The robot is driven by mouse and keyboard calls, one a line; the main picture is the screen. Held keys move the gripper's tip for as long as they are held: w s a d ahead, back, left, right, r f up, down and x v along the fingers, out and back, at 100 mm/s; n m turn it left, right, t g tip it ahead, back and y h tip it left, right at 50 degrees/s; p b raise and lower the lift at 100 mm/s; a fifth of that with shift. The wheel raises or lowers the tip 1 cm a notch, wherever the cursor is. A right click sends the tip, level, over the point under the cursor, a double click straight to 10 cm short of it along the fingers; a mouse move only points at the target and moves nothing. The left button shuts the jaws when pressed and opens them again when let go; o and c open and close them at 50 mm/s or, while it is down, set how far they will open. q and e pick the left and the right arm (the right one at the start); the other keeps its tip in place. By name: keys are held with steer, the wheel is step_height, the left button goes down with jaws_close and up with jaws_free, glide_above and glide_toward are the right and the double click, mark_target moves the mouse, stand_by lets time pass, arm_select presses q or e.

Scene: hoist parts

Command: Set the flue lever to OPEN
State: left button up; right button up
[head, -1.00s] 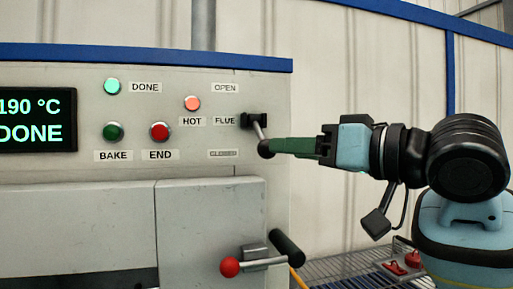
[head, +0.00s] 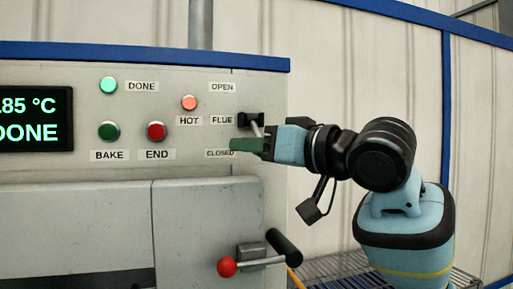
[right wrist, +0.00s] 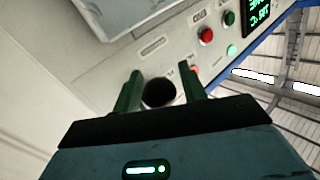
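The flue lever (head: 255,128) is a grey rod on a black mount at the right edge of the oven panel. It slants down from the mount, on the CLOSED (head: 220,153) side and away from the OPEN label (head: 222,87). My right gripper (head: 248,145) is at the lever's lower end and hides the knob in the head view. In the right wrist view the black round knob (right wrist: 159,92) is between the two green fingers of my right gripper (right wrist: 160,85), which stand apart with narrow gaps beside it. My left gripper is not in view.
The panel carries a green BAKE button (head: 110,131), a red END button (head: 156,131), lit DONE and HOT lamps and a display (head: 35,120). A wire rack (head: 340,270) stands lower right.

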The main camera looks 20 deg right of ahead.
jaws_close()
steer(key=shift+r, duration=0.1)
steer(key=shift+s+r+m+g+h, duration=0.3)
steer(key=shift+r+m+g, duration=0.1)
steer(key=shift+r+g, duration=0.15)
steer(key=shift+s+r+m+g+h, duration=0.3)
steer(key=shift+r+m+g, duration=0.15)
steer(key=shift+g, duration=0.1)
steer(key=shift+s+d+r, duration=0.1)
steer(key=shift+s+r, duration=0.15)
steer(key=shift+r, duration=0.65)
steer(key=shift+s+r, duration=0.2)
steer(key=shift+r, duration=0.65)
steer(key=shift+w+r, duration=0.25)
steer(key=shift+r, duration=0.55)
steer(key=shift+c, duration=1.2)
jaws_free()
steer(key=shift+f, duration=0.2)
steer(key=o, duration=0.5)
steer(key=shift+w+f, duration=0.1)
steer(key=shift+f, duration=0.05)
